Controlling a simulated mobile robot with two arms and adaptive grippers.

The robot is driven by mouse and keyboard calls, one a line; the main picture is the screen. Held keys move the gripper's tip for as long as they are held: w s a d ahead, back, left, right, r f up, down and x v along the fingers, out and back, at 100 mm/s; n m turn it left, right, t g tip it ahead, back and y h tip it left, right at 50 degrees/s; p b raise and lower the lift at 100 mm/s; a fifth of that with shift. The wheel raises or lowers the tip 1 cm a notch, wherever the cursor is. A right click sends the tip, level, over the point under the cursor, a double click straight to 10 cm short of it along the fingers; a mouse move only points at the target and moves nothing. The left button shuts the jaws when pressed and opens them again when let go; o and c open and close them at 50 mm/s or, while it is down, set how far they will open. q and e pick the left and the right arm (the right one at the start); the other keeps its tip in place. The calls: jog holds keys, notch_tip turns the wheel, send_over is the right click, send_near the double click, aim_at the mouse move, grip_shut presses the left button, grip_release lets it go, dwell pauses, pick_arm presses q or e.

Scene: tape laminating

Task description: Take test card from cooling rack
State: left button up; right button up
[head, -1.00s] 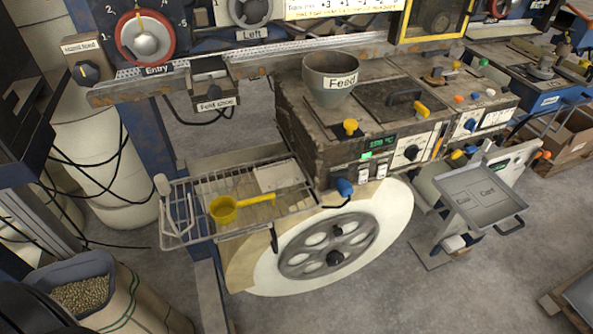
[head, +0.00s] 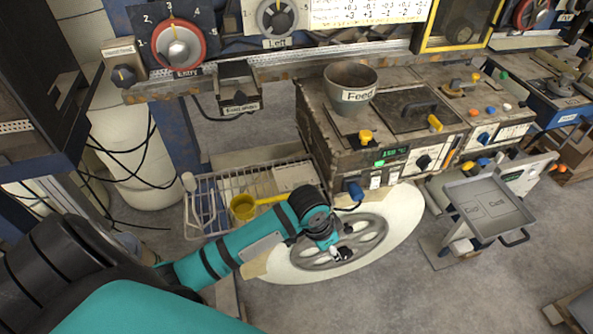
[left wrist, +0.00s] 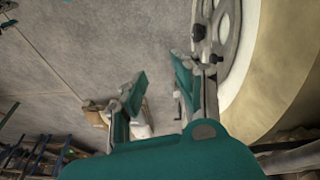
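The cooling rack (head: 208,188) is a wire rack beside the machine at left centre in the head view. A pale flat card (head: 292,176), apparently the test card, lies at its back right. A yellow scoop (head: 243,208) lies on the rack in front of the card. My left arm reaches across in front of the rack, hiding its front right part. My left gripper (head: 341,251) is to the right of the rack, in front of the large wheel. In the left wrist view the left gripper (left wrist: 155,90) has its fingers apart with nothing between them. My right gripper is not in view.
The large pale wheel (head: 402,215) sits under the machine, close behind my left gripper. A grey bowl labelled Feed (head: 349,77) stands on the machine. A grey tray (head: 488,205) with card areas stands at right. The floor (head: 440,295) in front is clear.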

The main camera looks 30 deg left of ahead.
pick_arm(q)
notch_tip(320, 180, up, 12)
jog(key=w+a+m, duration=0.2)
jog(key=m, duration=0.1)
notch_tip(320, 180, up, 16)
jog(key=g+y, duration=0.2)
send_over(302, 181)
jog(key=shift+n, duration=0.4)
jog(key=f+p, duration=0.1)
jog(key=f, duration=0.4)
jog(key=f+p, duration=0.2)
jog(key=f, duration=0.4)
jog(key=shift+w+a+f, duration=0.15)
jog(key=shift+w+f, duration=0.05)
notch_tip(302, 181, down, 5)
jog(key=shift+s+r+p, duration=0.15)
jog(key=shift+p, duration=1.1)
jog(key=shift+f, duration=0.45)
grip_shut()
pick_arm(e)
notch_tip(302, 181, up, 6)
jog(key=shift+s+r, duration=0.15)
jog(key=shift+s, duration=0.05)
